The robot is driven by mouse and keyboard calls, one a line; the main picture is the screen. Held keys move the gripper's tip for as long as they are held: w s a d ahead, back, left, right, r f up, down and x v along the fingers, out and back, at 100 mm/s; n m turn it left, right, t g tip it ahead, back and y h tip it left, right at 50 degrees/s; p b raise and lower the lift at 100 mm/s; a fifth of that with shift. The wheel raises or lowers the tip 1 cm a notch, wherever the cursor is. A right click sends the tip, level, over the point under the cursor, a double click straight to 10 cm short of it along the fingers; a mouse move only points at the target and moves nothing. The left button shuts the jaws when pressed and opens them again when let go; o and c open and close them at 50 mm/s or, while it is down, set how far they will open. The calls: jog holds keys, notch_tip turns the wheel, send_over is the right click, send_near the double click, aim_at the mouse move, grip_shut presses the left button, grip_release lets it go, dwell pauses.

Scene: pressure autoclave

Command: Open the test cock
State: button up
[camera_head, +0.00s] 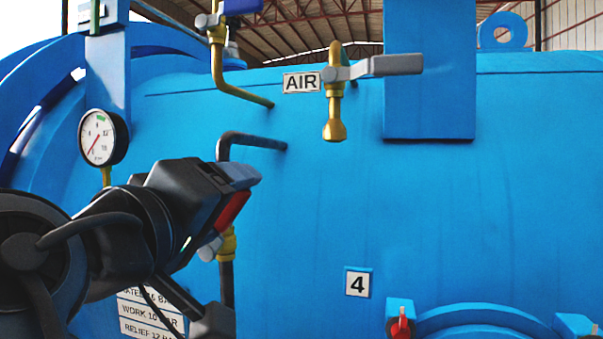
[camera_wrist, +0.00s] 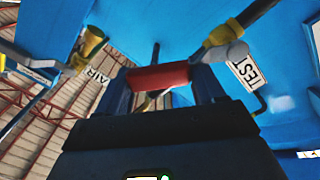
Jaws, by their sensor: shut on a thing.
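The test cock has a red handle (camera_head: 233,210), a brass body (camera_head: 228,243) and a grey hub (camera_head: 210,249) on a dark pipe at the blue vessel's side. My gripper (camera_head: 243,185) is shut on the red handle, which slants up to the right in the head view. In the wrist view, the red handle (camera_wrist: 158,77) lies across between my two fingers (camera_wrist: 160,84). The brass fitting (camera_wrist: 225,36) and TEST label (camera_wrist: 247,70) show at the upper right there. My gripper hides part of the cock in the head view.
The AIR cock (camera_head: 334,100) with its grey lever (camera_head: 397,65) sits to the upper right. A pressure gauge (camera_head: 103,137) is at the left. A bent dark pipe (camera_head: 250,140) is just above my gripper.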

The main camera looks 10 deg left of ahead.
jog(key=shift+w+a+r+n+p, duration=0.15)
jog(key=shift+a+n+p, duration=0.3)
jog(key=shift+a+n, duration=0.65)
jog(key=shift+s+a+r+n+p, duration=0.1)
jog(key=shift+a+r+n+p, duration=0.15)
jog(key=shift+a+n+p, duration=0.75)
jog(key=shift+w+a+r+n+b, duration=0.15)
jog(key=shift+a+n, duration=0.55)
jog(key=shift+n, duration=0.9)
jog(key=o, duration=1.2)
jog(key=shift+a, duration=0.1)
jog(key=shift+c, duration=0.2)
jog(key=s+b, duration=0.1)
jog(key=s, duration=0.7)
jog(key=shift+a+b, duration=0.2)
jog(key=shift+b, duration=0.2)
jog(key=shift+a, duration=0.1)
